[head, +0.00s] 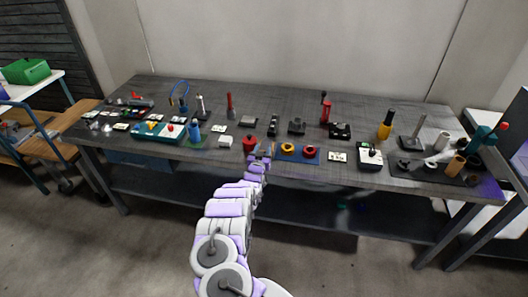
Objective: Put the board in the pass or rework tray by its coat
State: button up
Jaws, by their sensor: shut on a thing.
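My arm reaches forward from the bottom of the head view to the front edge of the grey workbench (215,160). My gripper (263,151) is small in view, low over the bench just left of a dark blue tray or mat (297,157). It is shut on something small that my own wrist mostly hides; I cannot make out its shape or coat. A yellow ring (288,147) and a red ring (310,152) sit on the blue piece. Small white cards or boards lie nearby, one (337,157) to the right. I cannot tell which trays are pass and rework.
A red bottle (250,144) stands close left of my gripper. A teal tray (145,130) with coloured parts lies farther left. A yellow-and-black bottle (385,125), a dark stand (411,142) and several rolls (455,165) crowd the right.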

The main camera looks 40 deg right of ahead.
jog(key=shift+a, duration=0.15)
jog(key=o, duration=1.2)
jog(key=shift+d, duration=0.3)
